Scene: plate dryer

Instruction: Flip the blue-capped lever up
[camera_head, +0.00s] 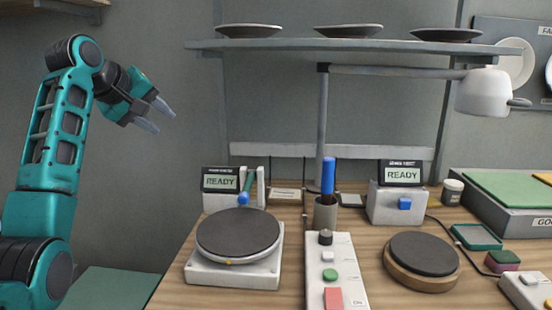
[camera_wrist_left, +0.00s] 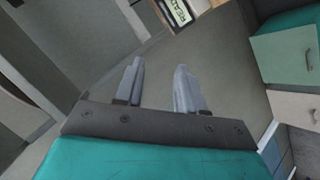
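The blue-capped lever (camera_head: 243,198) is at the front of the left box (camera_head: 221,193), which has a READY screen. Its blue ball end is low, just behind the round dark plate, and a teal rod slants up from it between white posts. My left gripper (camera_head: 153,115) is open and empty, raised in the air at the upper left, well away from the lever. Its two fingers (camera_wrist_left: 160,75) show apart in the left wrist view, with nothing between them. My right gripper is not in view.
A round dark plate (camera_head: 238,233) on a white base stands in front of the lever. A cup (camera_head: 326,213) holds a blue-handled tool. A button panel (camera_head: 331,275) lies at front centre. A shelf (camera_head: 300,45) with plates hangs above. A lamp (camera_head: 485,92) stretches right.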

